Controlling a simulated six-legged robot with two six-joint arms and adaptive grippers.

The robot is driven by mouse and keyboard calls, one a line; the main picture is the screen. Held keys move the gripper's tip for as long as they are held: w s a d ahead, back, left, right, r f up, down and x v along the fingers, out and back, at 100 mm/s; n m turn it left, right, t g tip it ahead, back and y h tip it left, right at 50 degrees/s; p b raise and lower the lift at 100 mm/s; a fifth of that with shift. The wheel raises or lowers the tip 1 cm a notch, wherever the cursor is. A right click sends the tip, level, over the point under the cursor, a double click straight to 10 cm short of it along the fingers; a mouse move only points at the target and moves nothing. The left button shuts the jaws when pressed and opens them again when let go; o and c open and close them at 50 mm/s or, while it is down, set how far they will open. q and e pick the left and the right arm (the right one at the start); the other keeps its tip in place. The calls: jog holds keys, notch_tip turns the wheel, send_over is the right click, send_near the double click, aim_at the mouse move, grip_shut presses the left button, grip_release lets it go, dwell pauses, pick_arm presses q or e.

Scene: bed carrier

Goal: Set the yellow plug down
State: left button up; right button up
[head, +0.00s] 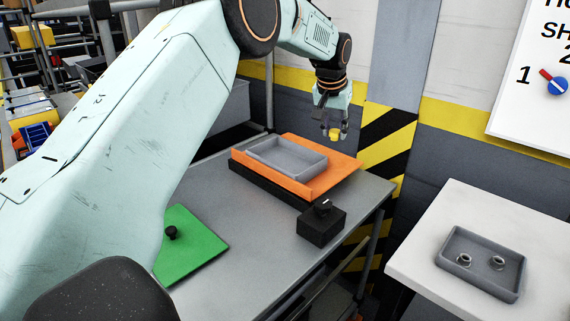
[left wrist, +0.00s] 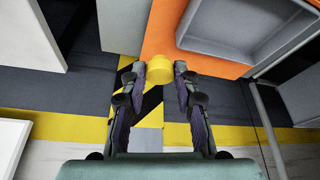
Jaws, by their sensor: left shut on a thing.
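The yellow plug (head: 333,134) is a short, round piece between the fingertips of my left gripper (head: 332,128). The gripper is shut on it and holds it in the air, near the far right corner of the orange board (head: 335,180). In the left wrist view the plug (left wrist: 160,71) sits between both fingertips, with the orange board (left wrist: 158,32) beyond it. A grey tray (head: 268,169) lies on the orange board and looks empty. Another grey tray (head: 483,286) with two small rings stands on the white table. My right gripper is not in view.
The grey table (head: 225,277) carries a black box with a knob (head: 321,227) and a green panel (head: 200,245) with a black knob. A white table (head: 455,215) stands apart at the right. A striped wall and a white sign (head: 535,90) are behind.

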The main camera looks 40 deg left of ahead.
pick_arm(q)
jog(key=a+f+n, duration=0.1)
jog(key=a+n, duration=0.1)
jog(key=a, duration=0.6)
jog(key=n+y+b, duration=0.1)
send_over(277, 162)
jog(key=s, duration=0.2)
jog(key=f, duration=0.8)
jog(key=shift+w+d+f, duration=0.15)
jog(key=shift+d+f, duration=0.05)
jog(key=f, duration=0.1)
jog(key=d+f, duration=0.1)
jog(key=shift+d+f+b, duration=0.15)
jog(key=shift+f+b, duration=0.2)
jog(key=shift+f, duration=0.3)
jog(key=shift+w+a+f+g, duration=0.1)
jog(key=shift+a+f+g, duration=0.2)
jog(key=shift+a, duration=0.1)
jog(key=o, duration=0.8)
jog(key=shift+d+r, duration=0.3)
jog(key=shift+r, duration=0.05)
jog(key=shift+o, duration=0.2)
jog(key=shift+a+f, duration=0.25)
jog(key=p+v, duration=0.2)
jog(key=v, duration=1)
jog(key=shift+s, duration=0.2)
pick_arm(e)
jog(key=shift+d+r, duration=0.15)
